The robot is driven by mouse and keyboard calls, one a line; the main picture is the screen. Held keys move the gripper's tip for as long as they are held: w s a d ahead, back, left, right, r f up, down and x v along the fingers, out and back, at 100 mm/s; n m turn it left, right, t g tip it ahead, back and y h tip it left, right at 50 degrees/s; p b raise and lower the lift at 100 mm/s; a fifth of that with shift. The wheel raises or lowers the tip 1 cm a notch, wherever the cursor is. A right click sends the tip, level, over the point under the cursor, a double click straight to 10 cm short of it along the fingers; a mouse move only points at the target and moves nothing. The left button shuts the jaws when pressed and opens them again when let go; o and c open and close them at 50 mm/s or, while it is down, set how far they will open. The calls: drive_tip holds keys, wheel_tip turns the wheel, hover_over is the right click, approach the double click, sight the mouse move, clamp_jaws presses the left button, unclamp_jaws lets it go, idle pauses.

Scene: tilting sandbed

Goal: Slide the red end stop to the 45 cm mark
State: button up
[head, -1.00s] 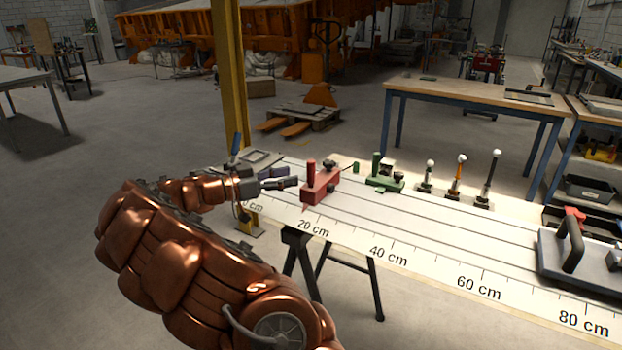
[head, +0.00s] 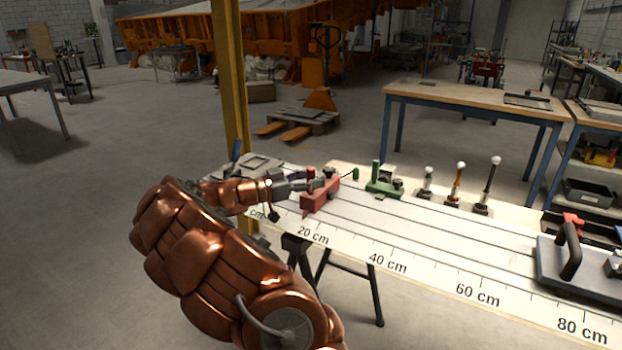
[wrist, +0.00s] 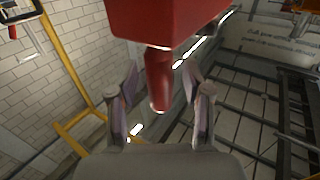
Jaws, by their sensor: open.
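The red end stop (head: 319,197) sits on the slotted bench (head: 420,222), by the 20 cm label (head: 312,234). Its upright red handle shows partly behind my gripper (head: 313,183), which reaches it from the left. In the wrist view the red block (wrist: 165,22) fills the top, and its handle (wrist: 159,84) stands between the two spread fingers of my gripper (wrist: 160,74). A gap shows on each side of the handle. On the front scale, labels read 40 cm (head: 387,263) and 60 cm (head: 477,294); no 45 cm label shows.
A green stop (head: 384,187) stands right of the red one, then several white-tipped posts (head: 460,185). A grey plate with a dark handle (head: 572,250) lies near the 80 cm label. A yellow column (head: 230,90) rises behind my arm.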

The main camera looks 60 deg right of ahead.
drive_tip(key=shift+c, duration=0.3)
clamp_jaws()
idle(0.3)
